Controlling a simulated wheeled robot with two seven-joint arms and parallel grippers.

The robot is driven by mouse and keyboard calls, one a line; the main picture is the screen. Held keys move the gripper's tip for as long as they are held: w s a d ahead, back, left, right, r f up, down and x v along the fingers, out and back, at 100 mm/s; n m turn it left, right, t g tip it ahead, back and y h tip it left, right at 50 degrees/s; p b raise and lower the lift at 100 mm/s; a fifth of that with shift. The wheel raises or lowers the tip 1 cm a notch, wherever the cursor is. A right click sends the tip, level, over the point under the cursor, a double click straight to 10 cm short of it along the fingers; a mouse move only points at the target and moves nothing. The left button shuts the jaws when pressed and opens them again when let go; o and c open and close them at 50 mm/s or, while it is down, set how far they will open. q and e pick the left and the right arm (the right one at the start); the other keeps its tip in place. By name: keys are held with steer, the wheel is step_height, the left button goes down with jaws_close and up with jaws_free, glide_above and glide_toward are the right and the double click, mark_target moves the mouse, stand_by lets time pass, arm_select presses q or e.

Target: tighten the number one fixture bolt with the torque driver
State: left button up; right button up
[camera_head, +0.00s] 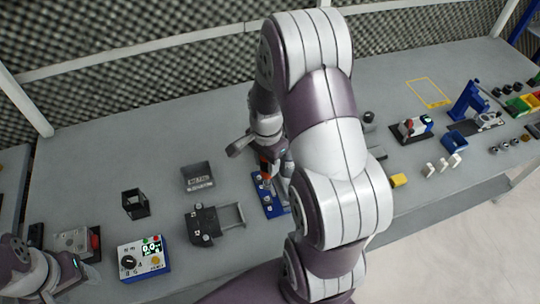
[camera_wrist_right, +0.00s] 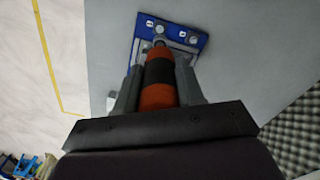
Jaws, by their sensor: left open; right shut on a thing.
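The torque driver, with an orange and black handle (camera_wrist_right: 159,82), is between the fingers of my right gripper (camera_wrist_right: 158,88), which is shut on it. In the head view the driver (camera_head: 265,169) is partly hidden by my right arm, above the blue fixture plate (camera_head: 271,209). The fixture plate (camera_wrist_right: 143,48) also shows in the right wrist view, with bolts and small white labels too small to read. The driver's far end overlaps the plate there; I cannot tell whether it touches a bolt. My left gripper (camera_head: 82,266) is open at the lower left, apart from the fixture.
A torque readout box (camera_head: 144,258) stands at the lower left, near a black open holder (camera_head: 135,203). A grey labelled bin (camera_head: 197,177) and a dark clamp block (camera_head: 204,225) lie left of the plate. Blocks and a blue stand (camera_head: 468,101) are at the right.

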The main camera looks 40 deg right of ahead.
mark_target(267, 175)
steer(key=shift+a+r, duration=0.1)
steer(key=shift+a, duration=0.25)
steer(key=shift+d, duration=0.25)
steer(key=shift+d+f, duration=0.1)
steer(key=shift+f, duration=0.25)
steer(key=f+b, duration=0.1)
steer(key=f, duration=0.1)
steer(key=f+b, duration=0.1)
steer(key=f, duration=0.1)
steer(key=shift+a+b, duration=0.2)
steer(key=shift+b, duration=0.1)
steer(key=shift+f, duration=0.35)
steer(key=shift+d+f+b, duration=0.15)
steer(key=shift+f+b, duration=0.15)
steer(key=shift+b, duration=0.05)
arm_select(q)
step_height(267, 175, down, 3)
steer(key=shift+a+f, duration=0.1)
steer(key=shift+f, duration=0.05)
